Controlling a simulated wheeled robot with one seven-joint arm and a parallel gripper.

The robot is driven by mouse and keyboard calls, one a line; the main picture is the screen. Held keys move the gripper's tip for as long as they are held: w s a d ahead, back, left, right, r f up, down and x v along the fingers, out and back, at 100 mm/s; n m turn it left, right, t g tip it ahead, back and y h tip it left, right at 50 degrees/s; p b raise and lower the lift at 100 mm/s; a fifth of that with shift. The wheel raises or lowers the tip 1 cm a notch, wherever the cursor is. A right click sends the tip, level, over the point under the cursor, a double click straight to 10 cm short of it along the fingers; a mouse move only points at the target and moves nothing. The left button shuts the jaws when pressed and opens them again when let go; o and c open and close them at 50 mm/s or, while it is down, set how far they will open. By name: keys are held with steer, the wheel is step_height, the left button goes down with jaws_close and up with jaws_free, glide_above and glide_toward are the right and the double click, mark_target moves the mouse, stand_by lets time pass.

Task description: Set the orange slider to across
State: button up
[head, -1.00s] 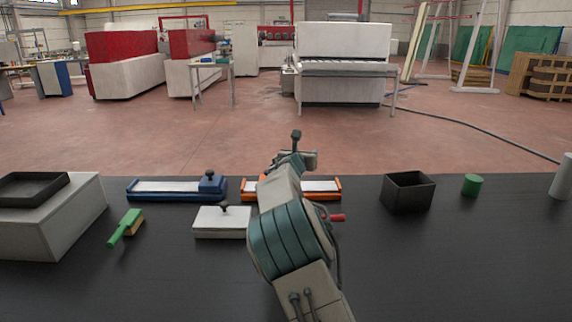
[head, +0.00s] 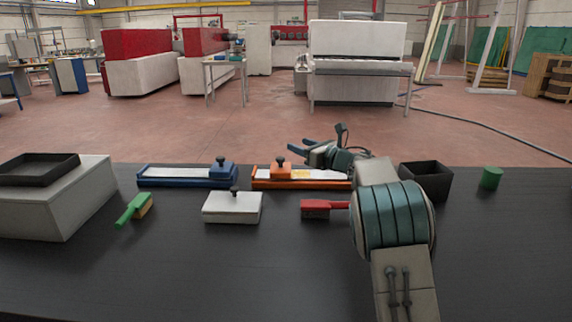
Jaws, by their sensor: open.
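The carriage sits near the left end of the track in the head view.
A blue slider (head: 180,177) lies to the left, its carriage at the right end. A white block with a knob (head: 232,208), a red-handled brush (head: 318,208) and a green brush (head: 133,208) lie in front. A black box (head: 428,181) and green cylinder (head: 491,178) stand right.

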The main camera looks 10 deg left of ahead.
glide_toward(284, 160)
steer(key=shift+w+a+f, duration=0.3)
steer(key=shift+w+a, duration=0.1)
steer(key=shift+a, duration=0.3)
steer(key=x, duration=0.2)
steer(key=p+x, duration=0.1)
steer(key=x, duration=0.2)
steer(key=shift+w+a+r+p, duration=0.25)
steer(key=shift+r+p, duration=0.1)
steer(key=shift+p, duration=0.05)
steer(key=shift+x, duration=0.9)
steer(key=shift+f, duration=0.1)
jaws_close()
